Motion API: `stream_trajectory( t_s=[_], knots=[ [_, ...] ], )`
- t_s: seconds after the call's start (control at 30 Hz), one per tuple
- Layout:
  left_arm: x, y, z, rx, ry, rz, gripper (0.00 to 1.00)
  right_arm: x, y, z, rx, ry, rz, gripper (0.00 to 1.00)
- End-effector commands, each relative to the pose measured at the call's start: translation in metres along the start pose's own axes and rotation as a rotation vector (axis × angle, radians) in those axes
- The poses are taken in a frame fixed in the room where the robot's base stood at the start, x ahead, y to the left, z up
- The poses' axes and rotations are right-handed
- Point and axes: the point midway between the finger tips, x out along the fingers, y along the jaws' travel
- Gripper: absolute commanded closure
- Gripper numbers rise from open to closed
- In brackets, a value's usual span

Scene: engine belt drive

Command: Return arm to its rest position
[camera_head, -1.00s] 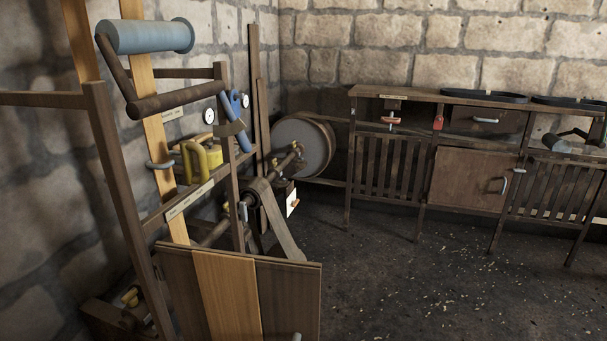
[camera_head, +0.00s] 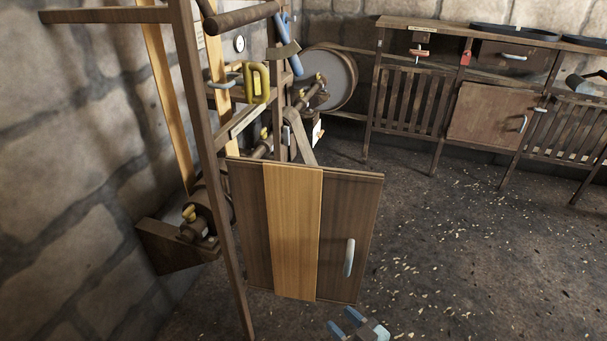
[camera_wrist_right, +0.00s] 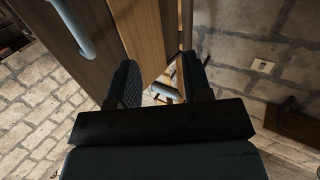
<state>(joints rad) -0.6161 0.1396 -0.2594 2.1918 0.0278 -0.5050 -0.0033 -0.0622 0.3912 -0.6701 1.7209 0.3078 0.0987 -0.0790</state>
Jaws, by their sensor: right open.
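My right gripper (camera_head: 345,322) shows at the bottom edge of the head view, with its blue-tipped fingers apart and nothing between them. It is below and in front of the wooden panel door (camera_head: 292,232), apart from the door's pale handle (camera_head: 349,258). In the right wrist view the two dark fingers of my right gripper (camera_wrist_right: 166,84) are spread. The door's planks (camera_wrist_right: 150,35) and its handle (camera_wrist_right: 75,28) show beyond them, up and to the left. My left gripper is not in view.
A wooden frame with a post (camera_head: 208,150), a yellow handle (camera_head: 257,82) and a large drum (camera_head: 333,77) stands at the left. A workbench (camera_head: 500,95) with slatted panels lines the back wall. The dark floor (camera_head: 450,250) between is clear apart from scattered pale flecks.

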Motion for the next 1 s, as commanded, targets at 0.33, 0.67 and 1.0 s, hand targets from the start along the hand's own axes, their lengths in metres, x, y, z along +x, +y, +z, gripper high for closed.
stream_trajectory(
  t_s=[0.33, 0.67, 1.0],
  knots=[
    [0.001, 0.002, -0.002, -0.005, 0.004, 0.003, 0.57, -0.069, 0.073, 0.038, -0.165, -0.149, -0.009, 0.55],
    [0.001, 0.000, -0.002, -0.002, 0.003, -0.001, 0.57, -0.137, 0.053, 0.034, -0.157, -0.353, 0.056, 0.55],
    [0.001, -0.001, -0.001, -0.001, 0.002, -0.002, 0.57, -0.218, 0.052, 0.016, -0.183, -0.584, 0.155, 0.55]
  ],
)
